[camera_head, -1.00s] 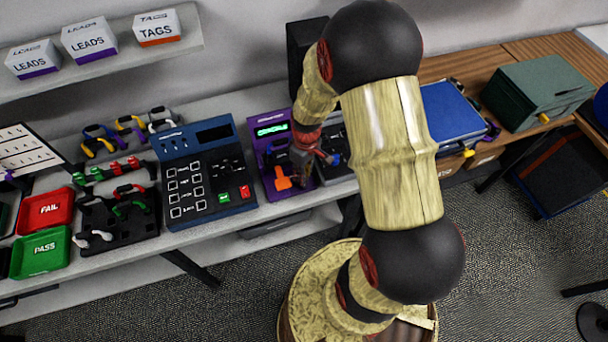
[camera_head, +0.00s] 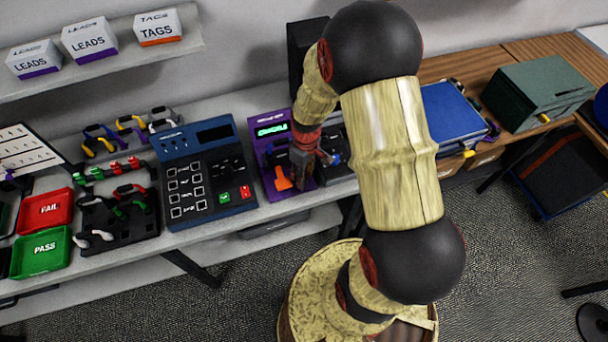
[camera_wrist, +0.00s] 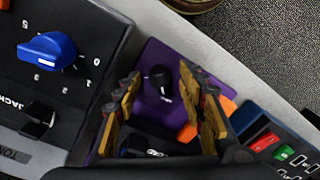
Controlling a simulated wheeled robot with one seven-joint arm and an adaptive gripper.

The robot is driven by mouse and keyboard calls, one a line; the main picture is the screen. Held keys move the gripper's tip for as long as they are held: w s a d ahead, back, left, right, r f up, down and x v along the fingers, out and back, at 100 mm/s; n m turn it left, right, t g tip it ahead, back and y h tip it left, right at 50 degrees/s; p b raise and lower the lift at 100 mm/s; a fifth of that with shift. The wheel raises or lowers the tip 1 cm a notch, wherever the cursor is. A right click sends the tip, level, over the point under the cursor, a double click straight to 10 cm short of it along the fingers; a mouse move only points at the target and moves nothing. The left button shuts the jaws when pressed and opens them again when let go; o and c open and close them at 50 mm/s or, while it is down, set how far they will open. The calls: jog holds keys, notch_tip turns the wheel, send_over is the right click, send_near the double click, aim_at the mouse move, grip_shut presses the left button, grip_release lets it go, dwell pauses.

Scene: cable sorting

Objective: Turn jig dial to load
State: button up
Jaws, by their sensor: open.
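The purple jig (camera_head: 262,150) stands on the bench in the head view, with a lit green display and an orange lever (camera_head: 283,181). In the wrist view the purple jig (camera_wrist: 150,56) carries a black dial (camera_wrist: 160,80) with a white pointer mark. Small white lettering by the dial is too small to read. My gripper (camera_wrist: 160,76) is open, with one finger on each side of the dial and a visible gap to it. In the head view my gripper (camera_head: 304,157) is over the jig's right part and hides the dial.
A dark unit with a blue numbered knob (camera_wrist: 47,50) stands beside the jig. On the jig's other side is a blue tester (camera_head: 205,172) with green and red buttons. Red FAIL (camera_head: 46,212) and green PASS (camera_head: 40,252) trays lie at the left.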

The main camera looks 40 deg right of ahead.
aim_at(305, 176)
jog(key=shift+r, duration=0.1)
notch_tip(305, 176, up, 12)
jog(key=shift+d, duration=0.25)
jog(key=shift+w, duration=0.1)
dwell(0.7)
jog(key=s+a+r+m+t+b, duration=0.2)
jog(key=s+a+r, duration=0.4)
jog(key=r, duration=0.3)
jog(key=s+a+r+m+t+b, duration=0.1)
jog(key=s+a+r+t, duration=0.2)
jog(key=s+a+r, duration=0.3)
notch_tip(305, 176, up, 4)
jog(key=shift+s+a+f+m+t+h+b, duration=0.1)
jog(key=shift+s+a+m+t+h+b, duration=0.2)
jog(key=shift+a+m+t+b, duration=0.1)
